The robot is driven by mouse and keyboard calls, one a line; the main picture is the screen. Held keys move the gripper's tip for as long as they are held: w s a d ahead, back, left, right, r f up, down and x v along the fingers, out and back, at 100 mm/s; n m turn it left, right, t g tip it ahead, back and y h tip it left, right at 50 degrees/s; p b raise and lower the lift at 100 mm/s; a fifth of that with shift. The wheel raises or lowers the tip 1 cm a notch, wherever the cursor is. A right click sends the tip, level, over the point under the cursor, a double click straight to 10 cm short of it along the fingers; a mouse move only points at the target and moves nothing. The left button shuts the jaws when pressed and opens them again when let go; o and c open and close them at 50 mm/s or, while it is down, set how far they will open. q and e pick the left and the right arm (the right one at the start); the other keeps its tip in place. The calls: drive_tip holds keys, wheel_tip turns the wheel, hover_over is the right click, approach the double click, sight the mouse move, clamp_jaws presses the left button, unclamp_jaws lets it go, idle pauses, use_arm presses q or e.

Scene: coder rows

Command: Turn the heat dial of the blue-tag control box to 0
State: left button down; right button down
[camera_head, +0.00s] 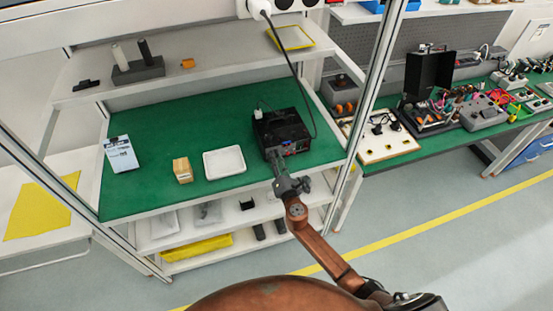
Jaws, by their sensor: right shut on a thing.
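A black control box (284,129) stands on the right part of the green shelf top, with a cable running up from it to a white socket strip. My left gripper is not in view.
On the green shelf (180,150) are a white tray (224,162), a small cardboard box (182,169) and a blue-white carton (121,153). A hanging black cable (296,75) passes beside the control box. A metal post (366,115) stands right of it. A cluttered bench is farther right.

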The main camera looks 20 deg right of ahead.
drive_tip(key=shift+f, duration=0.1)
drive_tip(key=c, duration=1.7)
unclamp_jaws()
